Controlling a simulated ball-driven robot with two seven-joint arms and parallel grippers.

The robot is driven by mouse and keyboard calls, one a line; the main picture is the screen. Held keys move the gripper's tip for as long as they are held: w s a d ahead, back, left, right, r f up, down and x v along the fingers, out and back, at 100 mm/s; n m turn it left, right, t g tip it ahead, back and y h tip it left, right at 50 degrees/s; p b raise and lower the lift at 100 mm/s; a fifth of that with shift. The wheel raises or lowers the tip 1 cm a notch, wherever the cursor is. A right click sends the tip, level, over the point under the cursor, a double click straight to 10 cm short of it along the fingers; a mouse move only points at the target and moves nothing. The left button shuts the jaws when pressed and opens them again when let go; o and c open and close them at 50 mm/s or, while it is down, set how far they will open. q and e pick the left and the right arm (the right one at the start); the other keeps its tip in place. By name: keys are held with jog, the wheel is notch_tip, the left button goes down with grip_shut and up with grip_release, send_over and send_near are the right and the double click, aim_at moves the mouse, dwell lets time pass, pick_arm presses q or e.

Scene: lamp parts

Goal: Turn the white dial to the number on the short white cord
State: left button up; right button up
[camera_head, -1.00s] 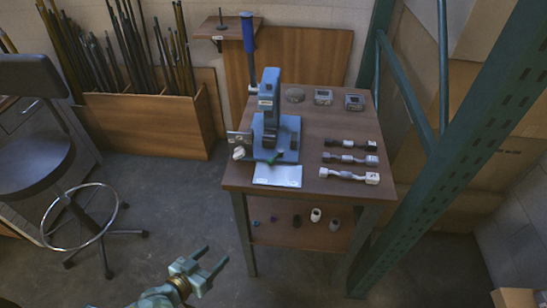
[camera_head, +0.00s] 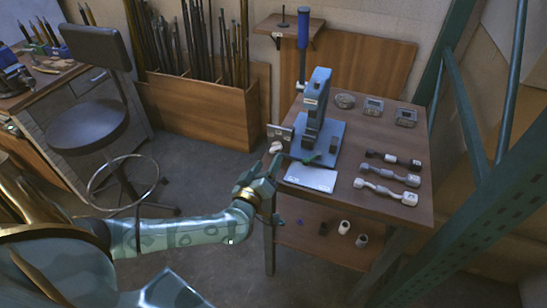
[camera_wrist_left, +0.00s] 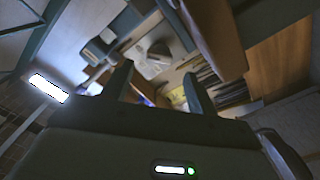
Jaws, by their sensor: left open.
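The white dial (camera_head: 276,147) is a small round knob at the table's left edge, beside the blue press, below a small metal plate (camera_head: 280,132). The white cord (camera_head: 386,192) lies at the table's right front, nearest of three cords; any number on it is too small to read. My left gripper (camera_head: 275,172) is in front of the table's left edge, just below the dial in the picture. Its fingers are apart and empty; I cannot tell how far they are from the dial. They also show open in the left wrist view (camera_wrist_left: 157,88), where I cannot make out the dial. My right gripper is out of view.
The blue press (camera_head: 320,115) stands on the wooden table (camera_head: 350,215), a pale sheet (camera_head: 311,177) before it. A black cord (camera_head: 393,160) and a grey cord (camera_head: 390,175) lie behind the white one. A stool (camera_head: 95,125) stands left; a green rack post (camera_head: 460,180) is at right.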

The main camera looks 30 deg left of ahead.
aim_at(274, 151)
pick_arm(q)
jog(key=b+x, duration=0.1)
jog(key=x, duration=0.3)
jog(key=shift+w, duration=0.2)
jog(key=c, duration=1)
